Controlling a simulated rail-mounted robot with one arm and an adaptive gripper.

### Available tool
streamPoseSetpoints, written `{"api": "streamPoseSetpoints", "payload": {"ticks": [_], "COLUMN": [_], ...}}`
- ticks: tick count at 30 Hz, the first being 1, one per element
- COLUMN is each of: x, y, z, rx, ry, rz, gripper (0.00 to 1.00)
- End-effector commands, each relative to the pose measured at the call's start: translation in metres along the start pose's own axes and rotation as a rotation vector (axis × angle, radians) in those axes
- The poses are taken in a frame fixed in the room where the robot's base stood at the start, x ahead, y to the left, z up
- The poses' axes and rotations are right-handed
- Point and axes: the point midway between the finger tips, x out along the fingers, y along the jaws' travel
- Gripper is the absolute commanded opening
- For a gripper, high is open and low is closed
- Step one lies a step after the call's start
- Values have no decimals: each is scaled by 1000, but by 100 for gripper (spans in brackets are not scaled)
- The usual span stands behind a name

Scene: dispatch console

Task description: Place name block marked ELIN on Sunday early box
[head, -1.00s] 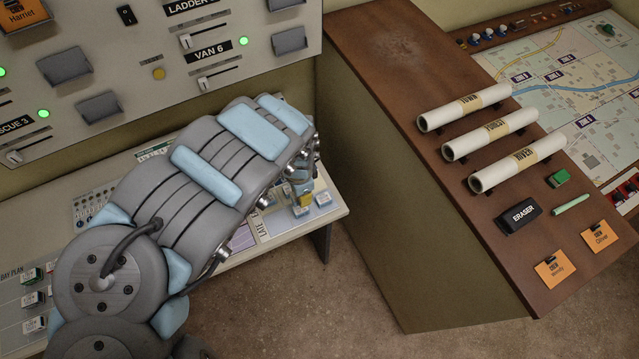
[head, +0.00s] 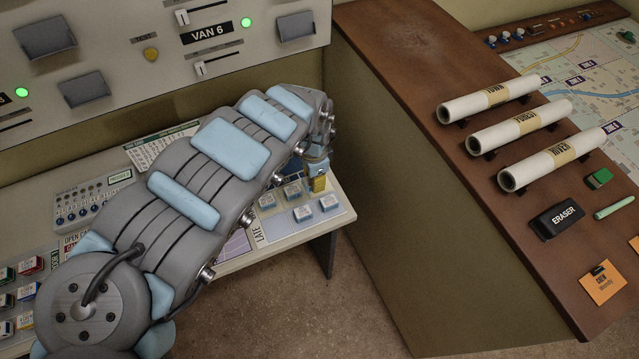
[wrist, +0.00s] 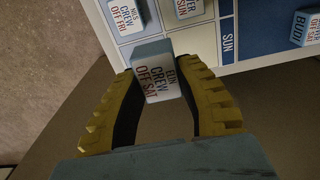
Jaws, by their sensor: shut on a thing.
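My gripper (wrist: 158,95) is shut on the name block marked ELIN (wrist: 157,72). The block is pale blue-grey, with a white label that also reads CREW OFF SAT. The gripper holds it between its yellow fingertips at the edge of the white box grid (wrist: 200,42), by the SUN label (wrist: 228,42). I cannot tell whether the block touches the board. In the head view my gripper (head: 318,181) is at the right end of the desk board, and its fingers largely hide the block. I cannot tell which box is Sunday early.
Other blocks stand close by on the grid: one marked NILS (wrist: 127,16) and one ending in OFF SUN (wrist: 187,8). A block marked BUDI (wrist: 305,28) stands on the blue area. The console panel (head: 205,85) rises behind the desk. A brown sloping desk (head: 400,90) stands to the right.

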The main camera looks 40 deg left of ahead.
Motion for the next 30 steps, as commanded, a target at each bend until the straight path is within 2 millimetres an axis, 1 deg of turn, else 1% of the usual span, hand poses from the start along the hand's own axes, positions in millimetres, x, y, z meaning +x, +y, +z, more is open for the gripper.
{"api": "streamPoseSetpoints", "payload": {"ticks": [1,8,19,23,27,30], "x": [6,8,34,48,52,54], "y": [-2,-12,-30,-35,-43,-46], "z": [-3,-8,-25,-29,-36,-36], "rx": [0,-9,-7,-8,-5,-7], "ry": [4,3,2,-2,4,3], "rz": [-1,-8,-7,-5,-10,-12], "gripper": [6,6,6,6,6,6]}}
